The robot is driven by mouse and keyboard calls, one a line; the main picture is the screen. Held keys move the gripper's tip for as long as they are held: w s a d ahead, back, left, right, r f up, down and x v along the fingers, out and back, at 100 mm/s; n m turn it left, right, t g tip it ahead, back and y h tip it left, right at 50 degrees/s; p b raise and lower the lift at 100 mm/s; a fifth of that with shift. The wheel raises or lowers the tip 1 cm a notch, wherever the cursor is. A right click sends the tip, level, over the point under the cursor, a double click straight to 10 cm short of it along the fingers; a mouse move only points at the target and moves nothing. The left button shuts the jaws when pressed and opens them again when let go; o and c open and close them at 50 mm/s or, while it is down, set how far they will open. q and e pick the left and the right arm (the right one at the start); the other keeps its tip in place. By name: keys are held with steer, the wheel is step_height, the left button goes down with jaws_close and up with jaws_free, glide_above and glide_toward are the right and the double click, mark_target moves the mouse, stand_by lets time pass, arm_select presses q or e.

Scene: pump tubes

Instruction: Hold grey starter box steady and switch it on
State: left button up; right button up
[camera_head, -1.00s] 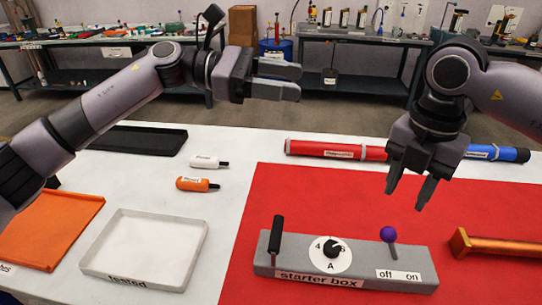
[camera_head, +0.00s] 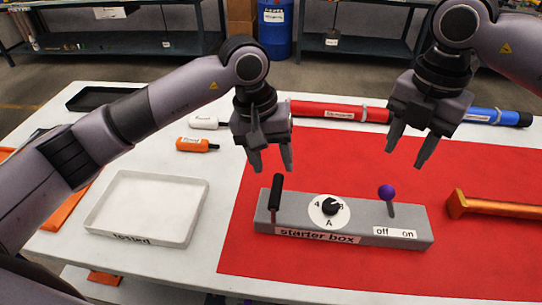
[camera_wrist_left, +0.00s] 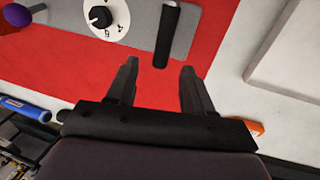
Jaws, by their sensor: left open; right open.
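The grey starter box (camera_head: 350,233) lies on the red mat, its label facing me. A black upright handle (camera_head: 275,194) stands at its left end. A white dial with a black knob (camera_head: 329,207) sits in the middle. A lever with a purple ball (camera_head: 386,192) stands at the right, above the "off" and "on" labels, nearer "off". My left gripper (camera_head: 271,168) is open and empty, pointing down just above and behind the black handle. The left wrist view shows its open fingers (camera_wrist_left: 157,95) with the handle (camera_wrist_left: 167,35) ahead between them. My right gripper (camera_head: 408,160) is open and empty, above and behind the purple ball.
The red mat (camera_head: 280,270) has free room in front of the box. An orange bar (camera_head: 490,206) lies right of it. A red tube (camera_head: 350,112) and a blue tube (camera_head: 500,117) lie behind. A white "tested" tray (camera_head: 100,232) and an orange pump (camera_head: 193,145) are at left.

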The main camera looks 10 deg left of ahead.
mark_target(277, 179)
arm_select(q)
steer(key=shift+x, duration=3.6)
steer(key=shift+a, duration=0.15)
jaws_close()
arm_select(e)
jaws_close()
steer(key=w+a+r+n+h, duration=0.1)
steer(key=a+n+h, duration=0.2)
steer(key=a, duration=0.7)
steer(key=shift+w+a+r+n+g, duration=0.15)
steer(key=shift+a+n+g, duration=0.15)
steer(key=shift+n, duration=1)
steer(key=shift+d, duration=0.1)
